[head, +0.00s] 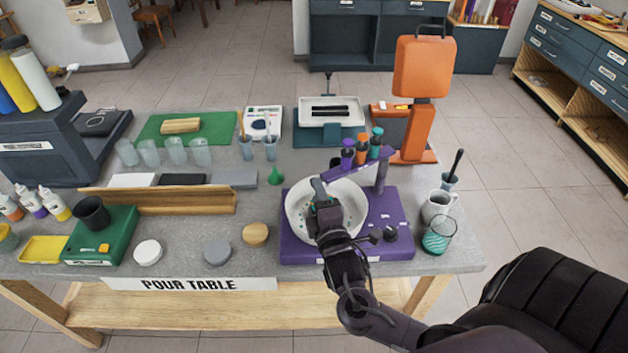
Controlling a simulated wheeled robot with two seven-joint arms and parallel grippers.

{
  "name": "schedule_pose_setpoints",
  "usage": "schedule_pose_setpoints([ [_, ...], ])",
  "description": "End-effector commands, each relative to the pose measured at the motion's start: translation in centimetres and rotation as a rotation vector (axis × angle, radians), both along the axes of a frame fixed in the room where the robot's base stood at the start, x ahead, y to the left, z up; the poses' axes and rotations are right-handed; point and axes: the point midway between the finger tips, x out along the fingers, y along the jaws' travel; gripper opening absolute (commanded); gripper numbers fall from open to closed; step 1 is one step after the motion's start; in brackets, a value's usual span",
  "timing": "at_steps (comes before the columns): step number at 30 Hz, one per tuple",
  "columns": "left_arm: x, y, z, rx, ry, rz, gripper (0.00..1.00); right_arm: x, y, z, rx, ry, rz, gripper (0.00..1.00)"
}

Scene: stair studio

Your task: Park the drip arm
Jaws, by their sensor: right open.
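The purple drip arm (358,165) reaches left from a post on the purple base (403,215) and carries several small bottles with purple, orange and teal caps. Its free end is over the back part of the round white pan (352,192), which has coloured specks in it. My right gripper (318,187) is open over the pan, just in front of and below the arm's free end. I cannot tell whether it touches the arm. My wrist hides the front of the pan. My left gripper is out of view.
An orange stand (420,70) rises behind the base. A green funnel (276,176) and a wooden trough (160,200) are to the left. Discs lie along the table's front.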

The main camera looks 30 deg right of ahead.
Motion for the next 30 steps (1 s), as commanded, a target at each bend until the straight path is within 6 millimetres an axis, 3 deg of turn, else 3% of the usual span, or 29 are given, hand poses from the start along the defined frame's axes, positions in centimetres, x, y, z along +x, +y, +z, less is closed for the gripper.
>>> schedule_pose_setpoints([
  [3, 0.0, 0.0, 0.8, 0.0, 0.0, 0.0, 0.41, 2.0, -0.7, 0.3, 0.0, -0.002, -0.002, 0.41],
  [9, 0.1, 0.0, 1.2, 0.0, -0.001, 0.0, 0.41, 3.9, -1.4, 0.2, 0.002, -0.001, 0.0, 0.41],
  [19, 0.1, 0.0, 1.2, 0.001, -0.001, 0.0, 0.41, 4.2, -1.5, 0.0, 0.004, 0.002, 0.001, 0.41],
  [28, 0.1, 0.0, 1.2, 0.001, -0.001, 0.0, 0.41, 4.2, -1.5, 0.0, 0.004, 0.002, 0.001, 0.02],
  [30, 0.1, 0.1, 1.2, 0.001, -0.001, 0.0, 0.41, 4.2, -1.5, 0.0, 0.004, 0.002, 0.001, 0.0],
])
